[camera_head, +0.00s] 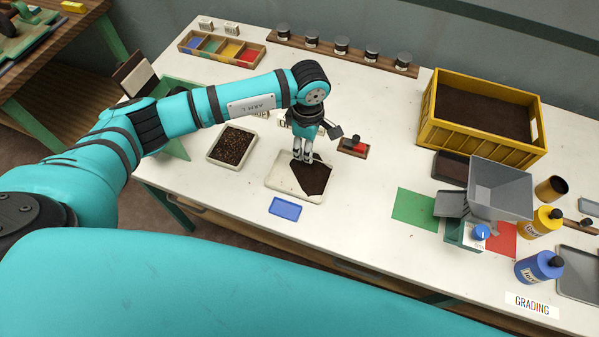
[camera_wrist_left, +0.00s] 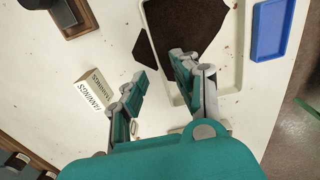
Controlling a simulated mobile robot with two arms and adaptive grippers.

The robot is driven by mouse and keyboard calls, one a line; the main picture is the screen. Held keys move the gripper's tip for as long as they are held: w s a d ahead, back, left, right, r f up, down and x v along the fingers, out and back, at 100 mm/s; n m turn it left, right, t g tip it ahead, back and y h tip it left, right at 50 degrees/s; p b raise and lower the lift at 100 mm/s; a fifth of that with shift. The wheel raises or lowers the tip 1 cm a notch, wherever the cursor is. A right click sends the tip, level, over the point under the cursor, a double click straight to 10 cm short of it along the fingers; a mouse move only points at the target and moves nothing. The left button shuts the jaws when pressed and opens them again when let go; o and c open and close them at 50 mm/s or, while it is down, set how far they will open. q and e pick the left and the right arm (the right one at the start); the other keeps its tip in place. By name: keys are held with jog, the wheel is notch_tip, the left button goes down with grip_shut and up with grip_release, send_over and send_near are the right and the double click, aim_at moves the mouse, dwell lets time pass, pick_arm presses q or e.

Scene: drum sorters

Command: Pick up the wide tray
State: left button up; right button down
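A shallow cream tray (camera_head: 284,187) with dark, fine material in it lies on the white table; it may be the wide tray. It also shows in the left wrist view (camera_wrist_left: 232,80), partly cut off by the top edge. My left gripper (camera_head: 302,158) points down over the tray's far side. In the left wrist view my left gripper (camera_wrist_left: 163,68) has its two fingers apart, with nothing seen held between them. The right finger overlaps the tray in that view; I cannot tell whether it touches. My right gripper is not in view.
A smaller tray of brown pellets (camera_head: 214,155) lies left of the cream tray. A blue dish (camera_head: 285,208) lies close in front. A small stand with a red part (camera_head: 359,149) is to the right. A yellow crate (camera_head: 431,122) and bottles stand further right.

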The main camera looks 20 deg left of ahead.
aim_at(299, 176)
pick_arm(q)
jog(key=shift+f+p, duration=0.4)
jog(key=shift+f, duration=1.35)
jog(key=shift+c, duration=0.2)
grip_shut()
